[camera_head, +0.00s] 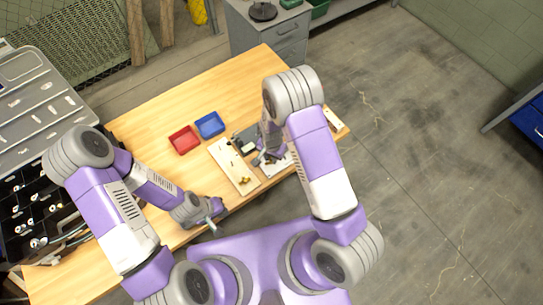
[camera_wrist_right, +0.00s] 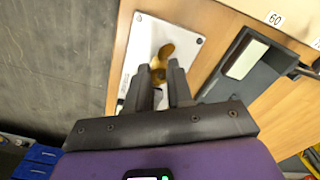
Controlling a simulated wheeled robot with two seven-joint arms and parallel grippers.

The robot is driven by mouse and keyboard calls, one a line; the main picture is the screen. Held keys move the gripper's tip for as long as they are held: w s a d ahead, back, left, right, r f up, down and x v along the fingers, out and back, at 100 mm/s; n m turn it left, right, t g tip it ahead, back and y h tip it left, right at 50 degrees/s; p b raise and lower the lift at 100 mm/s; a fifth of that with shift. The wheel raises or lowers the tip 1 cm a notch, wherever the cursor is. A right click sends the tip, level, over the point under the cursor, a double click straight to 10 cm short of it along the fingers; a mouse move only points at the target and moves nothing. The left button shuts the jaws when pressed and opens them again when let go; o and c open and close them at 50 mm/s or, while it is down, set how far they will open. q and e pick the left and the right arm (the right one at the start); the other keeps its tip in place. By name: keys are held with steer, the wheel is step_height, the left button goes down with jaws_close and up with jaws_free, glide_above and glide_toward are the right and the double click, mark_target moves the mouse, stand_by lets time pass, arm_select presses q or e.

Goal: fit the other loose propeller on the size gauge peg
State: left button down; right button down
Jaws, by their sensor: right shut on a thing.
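A brass propeller (camera_wrist_right: 161,58) is between the fingertips of my right gripper (camera_wrist_right: 164,82) in the right wrist view. The gripper is shut on it, over or at a white plate (camera_wrist_right: 147,45). I cannot tell whether the propeller touches the plate, and no peg shows clearly. In the head view my right gripper (camera_head: 262,157) is above the table's right part, largely hidden by its arm. Another brass piece, seemingly a propeller (camera_head: 244,181), lies on the pale board (camera_head: 228,160). My left gripper (camera_head: 216,213) is low by the table's front edge; its fingers are too small to read.
A red bin (camera_head: 184,139) and a blue bin (camera_head: 210,125) stand behind the pale board. A grey tray (camera_wrist_right: 218,73) lies beside the white plate, near a label marked 60 (camera_wrist_right: 274,18). The back of the wooden table (camera_head: 165,105) is clear. Dark racks stand at left.

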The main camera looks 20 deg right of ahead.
steer(key=shift+f, duration=0.25)
stand_by(0.3)
steer(key=shift+f+b, duration=0.35)
steer(key=shift+b, duration=0.15)
steer(key=c, duration=0.9)
jaws_free()
steer(key=shift+r, duration=0.15)
